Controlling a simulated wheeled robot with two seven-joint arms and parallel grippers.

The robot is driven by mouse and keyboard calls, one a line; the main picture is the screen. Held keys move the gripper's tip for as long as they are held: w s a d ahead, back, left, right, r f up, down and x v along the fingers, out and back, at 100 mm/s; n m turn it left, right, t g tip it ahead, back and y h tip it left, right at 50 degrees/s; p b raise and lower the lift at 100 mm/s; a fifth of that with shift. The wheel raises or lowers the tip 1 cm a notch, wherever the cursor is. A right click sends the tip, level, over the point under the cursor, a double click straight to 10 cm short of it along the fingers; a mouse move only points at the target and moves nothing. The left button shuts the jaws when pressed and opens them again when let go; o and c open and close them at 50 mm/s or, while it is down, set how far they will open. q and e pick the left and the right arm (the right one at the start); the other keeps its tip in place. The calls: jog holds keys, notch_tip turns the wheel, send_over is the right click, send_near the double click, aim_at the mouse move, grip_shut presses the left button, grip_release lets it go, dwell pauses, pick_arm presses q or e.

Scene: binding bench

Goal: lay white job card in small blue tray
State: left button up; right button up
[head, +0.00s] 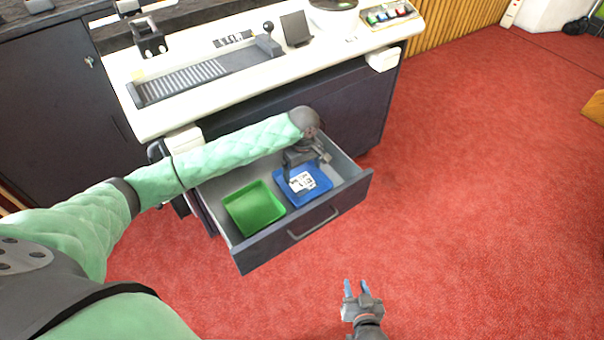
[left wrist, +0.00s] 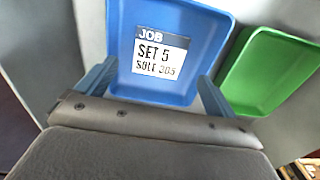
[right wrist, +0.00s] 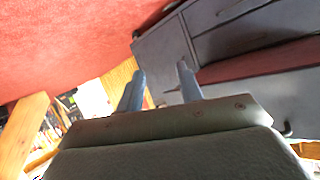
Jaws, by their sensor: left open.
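The white job card (head: 302,182) lies in the small blue tray (head: 318,190) inside the open drawer.
A green tray (head: 254,208) sits left of the blue tray in the drawer (head: 262,256). The drawer stands pulled out under the white bench (head: 150,108), which carries a binding machine. Red carpet (head: 470,200) is clear to the right.

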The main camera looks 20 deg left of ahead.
aim_at(303, 183)
pick_arm(q)
notch_tip(303, 183, up, 7)
jog(key=p, duration=0.1)
pick_arm(e)
jog(key=s+d+f+g, duration=0.1)
jog(key=s+f+g, duration=0.3)
jog(key=s+f, duration=0.5)
notch_tip(303, 183, down, 2)
jog(key=shift+g+h, duration=0.3)
jog(key=shift+h, duration=0.1)
pick_arm(q)
jog(key=shift+f, duration=0.1)
